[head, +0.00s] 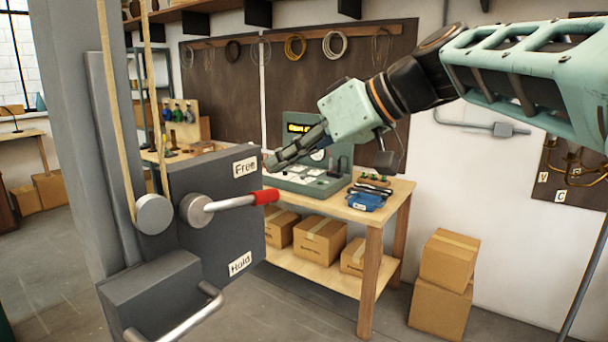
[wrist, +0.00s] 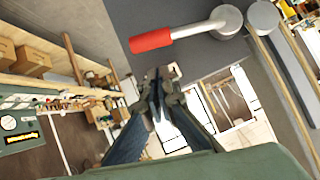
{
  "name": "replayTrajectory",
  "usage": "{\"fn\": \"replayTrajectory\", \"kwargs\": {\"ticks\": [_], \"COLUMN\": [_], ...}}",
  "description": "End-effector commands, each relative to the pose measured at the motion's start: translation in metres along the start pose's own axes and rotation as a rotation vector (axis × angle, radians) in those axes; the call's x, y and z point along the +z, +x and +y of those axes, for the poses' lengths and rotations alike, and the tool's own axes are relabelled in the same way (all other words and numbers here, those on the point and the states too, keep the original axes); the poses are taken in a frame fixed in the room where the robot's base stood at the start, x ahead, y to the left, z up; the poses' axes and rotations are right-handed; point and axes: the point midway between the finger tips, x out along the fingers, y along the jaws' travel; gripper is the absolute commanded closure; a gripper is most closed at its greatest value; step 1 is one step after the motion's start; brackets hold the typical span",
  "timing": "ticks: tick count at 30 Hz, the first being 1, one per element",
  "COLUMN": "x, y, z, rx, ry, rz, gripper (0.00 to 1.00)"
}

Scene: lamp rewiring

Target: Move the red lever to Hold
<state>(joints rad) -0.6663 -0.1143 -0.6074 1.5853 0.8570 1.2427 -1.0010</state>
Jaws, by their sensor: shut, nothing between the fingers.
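The lever has a red grip (head: 266,196) on a metal rod that sticks out to the right from a round pivot (head: 195,210) on a dark grey box (head: 215,240). It tilts slightly upward, between the "Free" label (head: 244,167) above and the "Hold" label (head: 240,263) below, nearer to "Free". My gripper (head: 272,163) is shut and empty, just above the red grip and apart from it in the head view. In the wrist view the shut fingertips (wrist: 157,80) show below the red grip (wrist: 151,41), with a gap in the picture.
A grey post (head: 65,130) with ropes stands left of the box. A lower grey block with a metal handle (head: 185,318) juts out below. Behind stands a wooden workbench (head: 385,205) with a green instrument case and a blue item (head: 367,202). Cardboard boxes (head: 442,285) stand at right.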

Motion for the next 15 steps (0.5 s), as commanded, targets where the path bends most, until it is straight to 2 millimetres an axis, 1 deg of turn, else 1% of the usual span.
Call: {"fn": "replayTrajectory", "kwargs": {"ticks": [3, 6, 9, 15], "x": [0.012, 0.017, 0.021, 0.023], "y": [0.009, 0.015, 0.019, 0.020], "z": [0.000, 0.000, 0.000, 0.001], "rx": [-0.001, 0.000, 0.001, 0.002], "ry": [0.002, 0.001, 0.001, 0.001], "rz": [-0.001, 0.000, 0.001, 0.001], "gripper": [1.00, 1.00, 1.00, 1.00]}}
